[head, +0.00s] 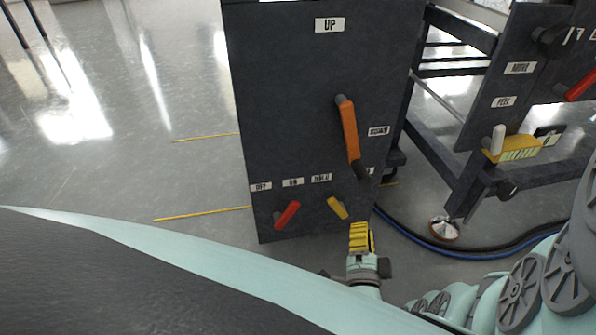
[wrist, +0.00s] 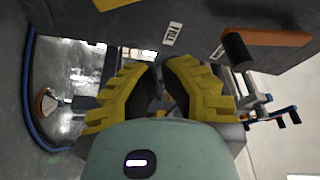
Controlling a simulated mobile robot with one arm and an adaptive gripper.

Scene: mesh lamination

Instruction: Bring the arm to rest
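My gripper (head: 360,238) has ribbed yellow fingers and is in front of the lower right part of a dark control panel (head: 290,110). In the wrist view my gripper (wrist: 160,68) has its two fingers apart with a narrow gap, and nothing shows held between them. It is below the yellow lever (head: 338,208) and looks apart from it in the head view. The orange handle (head: 349,130) on the panel is higher up, and also shows at the upper right of the wrist view (wrist: 265,38).
A red lever (head: 288,214) is on the panel's lower left. A dark frame with a second panel (head: 500,85) stands at right. Black and blue hoses (head: 440,246) and a small round reddish object (head: 443,229) lie on the floor. The floor at left is open.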

